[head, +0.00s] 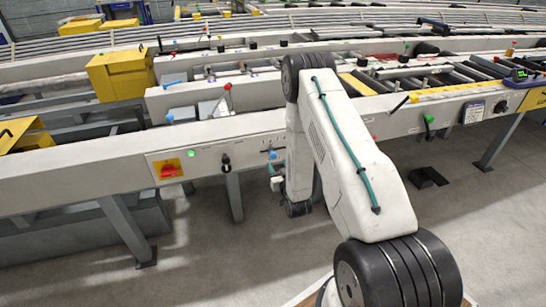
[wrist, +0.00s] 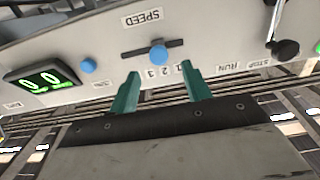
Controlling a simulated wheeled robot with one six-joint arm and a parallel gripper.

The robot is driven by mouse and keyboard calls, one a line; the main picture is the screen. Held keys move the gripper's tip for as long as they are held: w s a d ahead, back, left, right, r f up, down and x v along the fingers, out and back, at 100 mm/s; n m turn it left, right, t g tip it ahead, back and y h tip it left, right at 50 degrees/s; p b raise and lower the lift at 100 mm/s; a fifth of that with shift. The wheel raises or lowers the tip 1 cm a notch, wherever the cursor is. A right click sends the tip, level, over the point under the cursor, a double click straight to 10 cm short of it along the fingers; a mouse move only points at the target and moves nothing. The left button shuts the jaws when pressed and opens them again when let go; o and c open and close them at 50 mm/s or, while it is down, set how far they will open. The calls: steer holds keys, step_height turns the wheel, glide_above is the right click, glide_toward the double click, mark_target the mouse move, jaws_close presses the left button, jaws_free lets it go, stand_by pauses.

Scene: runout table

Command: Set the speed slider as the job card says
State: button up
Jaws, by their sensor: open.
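The speed slider (wrist: 158,53) is a round blue knob in a dark slot near the top middle of the wrist view. The panel appears upside down there, with the SPEED label (wrist: 142,18) above the slot and small numerals below it. The knob is near the middle of the slot. My gripper (wrist: 160,70) has two green fingers, open and empty. Their tips lie below the knob in the picture, one to each side; contact cannot be told. In the head view my arm partly hides this part of the panel. I cannot identify the job card.
In the wrist view, a green-lit display (wrist: 40,80) and another blue knob (wrist: 88,65) are left of the slider. A black-ended lever (wrist: 287,48) is right, near RUN and STOP labels. In the head view, a red switch (head: 168,170) and black lever (head: 226,160) sit on the front panel.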

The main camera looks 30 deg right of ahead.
mark_target(274, 157)
steer(key=x, duration=0.7)
steer(key=shift+w+d+f, duration=0.1)
steer(key=shift+w, duration=0.15)
